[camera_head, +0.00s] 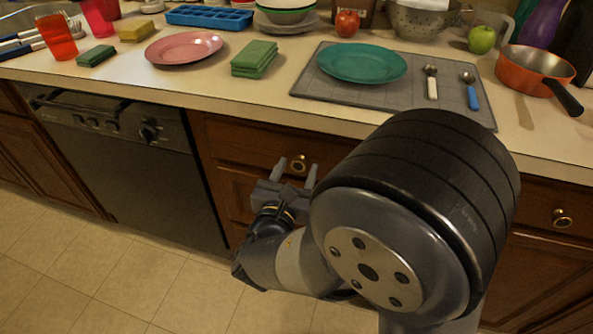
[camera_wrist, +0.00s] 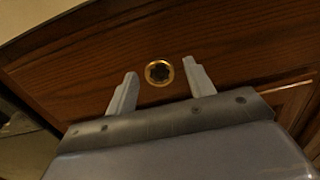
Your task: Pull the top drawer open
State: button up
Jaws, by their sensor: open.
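The top drawer (camera_head: 240,140) is a brown wooden front under the counter edge, and it looks shut. Its round brass knob (camera_head: 298,164) shows just beyond my fingertips. In the wrist view the drawer front (camera_wrist: 225,45) fills the upper part, with the knob (camera_wrist: 159,73) between and slightly beyond the fingers. My gripper (camera_head: 295,168) is open and empty in front of the drawer. Its two fingers (camera_wrist: 160,80) stand on either side of the knob in the wrist view; I cannot tell whether they touch the drawer. My arm hides the drawer's right part.
The dishwasher (camera_head: 120,150) is left of the drawer. Another drawer with a brass knob (camera_head: 562,218) is at the right. The floor (camera_head: 140,285) at left is clear.

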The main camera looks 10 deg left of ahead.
jog(key=shift+w, duration=0.25)
jog(key=shift+c, duration=0.4)
grip_shut()
